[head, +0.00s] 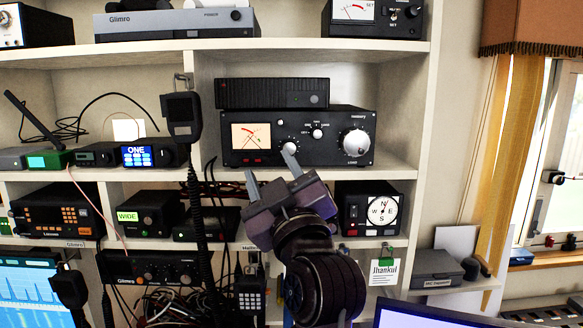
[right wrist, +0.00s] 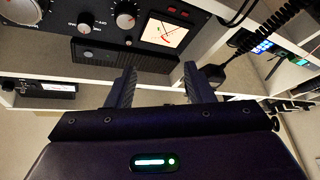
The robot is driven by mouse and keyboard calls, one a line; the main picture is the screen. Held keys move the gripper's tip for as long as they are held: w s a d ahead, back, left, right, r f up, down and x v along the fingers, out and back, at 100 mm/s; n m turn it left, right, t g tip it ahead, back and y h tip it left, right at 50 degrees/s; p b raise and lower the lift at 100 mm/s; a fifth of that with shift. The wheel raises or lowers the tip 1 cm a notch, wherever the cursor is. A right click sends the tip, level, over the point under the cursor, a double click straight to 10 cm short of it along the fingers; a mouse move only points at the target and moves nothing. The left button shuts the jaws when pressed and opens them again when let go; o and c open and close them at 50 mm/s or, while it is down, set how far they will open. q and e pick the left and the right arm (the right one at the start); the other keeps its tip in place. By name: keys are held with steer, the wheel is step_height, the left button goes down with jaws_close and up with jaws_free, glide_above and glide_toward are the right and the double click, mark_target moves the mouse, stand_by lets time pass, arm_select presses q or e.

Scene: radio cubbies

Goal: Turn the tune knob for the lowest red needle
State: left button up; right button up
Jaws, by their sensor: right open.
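A black tuner (head: 300,134) sits on the middle shelf of the right cubby. Its lit meter (head: 251,136) has a pale face with red needle marks; the meter also shows in the right wrist view (right wrist: 168,32). Right of the meter are a small knob (head: 290,148), a middle knob (head: 317,133) and a large silver knob (head: 356,143). Their labels are too small to read surely. My right gripper (head: 271,166) is open and empty, in front of the tuner's lower left; its right fingertip shows just below the small knob. My left gripper is out of view.
A black box (head: 272,93) lies on top of the tuner. A hand microphone (head: 181,115) with a coiled cord hangs on the divider to the left. A compass-like dial unit (head: 370,208) stands on the shelf below. Cubby walls and shelf edges surround the tuner.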

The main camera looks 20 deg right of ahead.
mark_target(290, 150)
steer(key=w+d+m+h+p, duration=0.1)
steer(key=w+m, duration=0.1)
steer(key=w+d+m+h+p, duration=0.1)
steer(key=w+d+m+h, duration=0.1)
steer(key=w+d+m+h+p, duration=0.1)
steer(key=w+d, duration=0.1)
steer(key=w, duration=0.1)
steer(key=shift+d+r+m, duration=0.1)
steer(key=shift+r+m, duration=0.3)
steer(key=c, duration=1)
steer(key=shift+d+r+n+y+p, duration=0.15)
steer(key=shift+n+y+p, duration=0.3)
steer(key=shift+n, duration=0.65)
steer(key=n+y+p, duration=0.1)
steer(key=n+y, duration=0.1)
steer(key=n, duration=0.1)
steer(key=shift+n+g, duration=0.4)
